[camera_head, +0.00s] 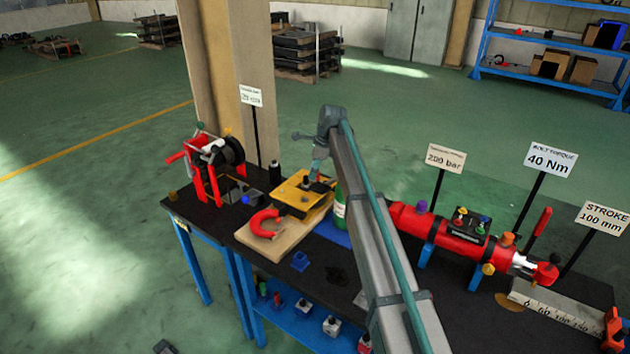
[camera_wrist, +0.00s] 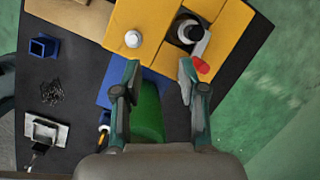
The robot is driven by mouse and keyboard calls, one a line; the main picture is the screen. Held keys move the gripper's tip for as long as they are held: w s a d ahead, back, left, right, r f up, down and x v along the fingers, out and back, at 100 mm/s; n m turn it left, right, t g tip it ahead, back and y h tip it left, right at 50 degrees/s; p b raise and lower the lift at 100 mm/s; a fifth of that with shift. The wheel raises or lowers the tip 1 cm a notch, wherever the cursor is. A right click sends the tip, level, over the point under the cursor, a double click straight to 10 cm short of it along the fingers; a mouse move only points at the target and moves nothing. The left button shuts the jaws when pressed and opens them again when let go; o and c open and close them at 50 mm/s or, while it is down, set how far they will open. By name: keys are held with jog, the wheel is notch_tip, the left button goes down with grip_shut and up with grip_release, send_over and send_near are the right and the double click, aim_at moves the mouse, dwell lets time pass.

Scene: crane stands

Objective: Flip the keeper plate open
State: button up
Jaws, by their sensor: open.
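My gripper (camera_wrist: 159,75) is open, with nothing between its fingers. In the wrist view its fingertips are over the near edge of a yellow block (camera_wrist: 222,22), beside a square opening. A black-and-white round part (camera_wrist: 189,31) stands in that opening. A grey strip (camera_wrist: 200,46) with a red end (camera_wrist: 203,66) lies along its right side, close to the right fingertip; it looks like the keeper plate, but I cannot be sure. In the head view the yellow block (camera_head: 291,194) sits on a wooden board, and my gripper (camera_head: 315,178) is above its right part, partly hidden.
A green bottle (camera_wrist: 148,112) stands close below the fingers. A red horseshoe-shaped part (camera_head: 256,222) lies on the board (camera_head: 262,244). A red winch (camera_head: 205,172) is at left, and a red cylinder unit (camera_head: 455,237) at right.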

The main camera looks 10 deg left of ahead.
aim_at(317, 177)
jog(key=w+d+r+m+y+b, duration=0.1)
jog(key=w+d+r+m, duration=0.1)
jog(key=w+d+r, duration=0.3)
jog(key=p+x, duration=0.1)
jog(key=x, duration=0.3)
jog(key=p+x, duration=0.1)
jog(key=x, duration=0.2)
jog(key=p+x, duration=0.1)
jog(key=x, duration=0.3)
jog(key=shift+w+a+f, duration=0.25)
jog(key=shift+w, duration=0.05)
grip_shut()
